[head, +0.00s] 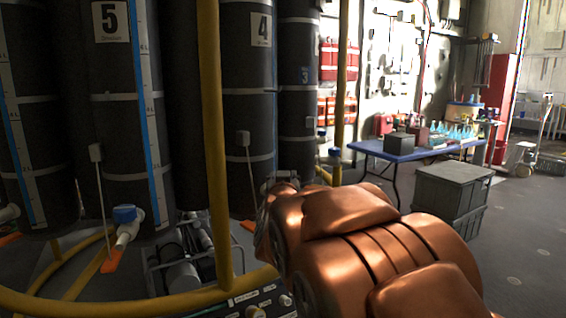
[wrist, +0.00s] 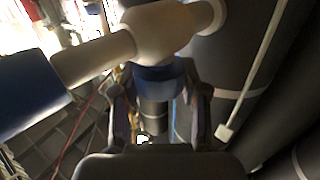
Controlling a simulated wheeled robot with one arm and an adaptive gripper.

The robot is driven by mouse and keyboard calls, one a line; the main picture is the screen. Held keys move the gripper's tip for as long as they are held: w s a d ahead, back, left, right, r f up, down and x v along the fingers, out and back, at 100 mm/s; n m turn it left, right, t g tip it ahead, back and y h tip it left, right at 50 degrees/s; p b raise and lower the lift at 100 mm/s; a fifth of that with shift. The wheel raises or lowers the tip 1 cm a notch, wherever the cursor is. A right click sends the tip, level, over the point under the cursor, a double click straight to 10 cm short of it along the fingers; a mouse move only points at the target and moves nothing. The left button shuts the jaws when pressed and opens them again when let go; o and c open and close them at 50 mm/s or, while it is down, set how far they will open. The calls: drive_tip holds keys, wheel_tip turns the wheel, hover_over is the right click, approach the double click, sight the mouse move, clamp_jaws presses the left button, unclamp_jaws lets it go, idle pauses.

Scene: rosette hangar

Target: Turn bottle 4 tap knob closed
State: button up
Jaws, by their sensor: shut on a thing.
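Bottle 4 (head: 249,85) is a tall dark cylinder with a "4" label, left of centre in the head view. Its tap is hidden there behind my copper-coloured arm. In the wrist view, a white tap body (wrist: 155,30) crosses the top, with a blue knob (wrist: 158,72) just below it. My gripper (wrist: 158,86) has a finger on each side of this knob and is shut on it. The knob's exact turn angle is hard to tell.
Bottle 5 (head: 108,80) stands at left with its own white tap and blue knob (head: 124,213). A yellow rail post (head: 213,130) rises before the bottles. A grey crate (head: 452,195) and blue table (head: 400,153) stand at right, with open floor beyond.

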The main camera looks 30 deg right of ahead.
drive_tip(key=shift+r+m+g+h+p, duration=0.25)
drive_tip(key=shift+m+g+h+p, duration=0.75)
drive_tip(key=shift+p, duration=1.6)
drive_tip(key=shift+h+p, duration=0.4)
drive_tip(key=shift+p, duration=0.2)
drive_tip(key=shift+f+m+g+p, duration=0.2)
drive_tip(key=shift+m+g+p, duration=0.1)
drive_tip(key=shift+g+p, duration=0.1)
drive_tip(key=o, duration=1.2)
drive_tip(key=shift+c, duration=0.2)
wheel_tip(320, 180, up, 9)
drive_tip(key=shift+s+d+r, duration=0.1)
drive_tip(key=shift+r, duration=0.35)
